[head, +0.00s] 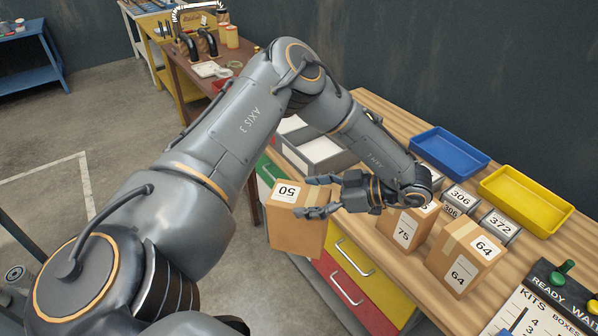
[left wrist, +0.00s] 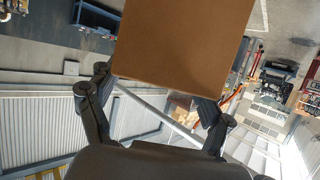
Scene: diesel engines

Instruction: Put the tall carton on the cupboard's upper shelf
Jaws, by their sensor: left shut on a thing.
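My left gripper (head: 316,196) is shut on a tall brown carton (head: 294,233) with a white label reading 50. The carton is held in front of the bench's drawers, clear of the bench top. In the left wrist view the same carton (left wrist: 182,42) fills the upper middle, between the two fingers of my left gripper (left wrist: 160,95). I cannot make out a cupboard or its upper shelf in either view. My right gripper is not in view.
Cartons labelled 75 (head: 402,229) and 64 (head: 464,256) stand on the wooden bench (head: 385,107). Grey bins marked 306 and 372 (head: 497,224), a blue tray (head: 450,150) and a yellow tray (head: 526,198) are behind them. Open floor (head: 110,130) lies to the left.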

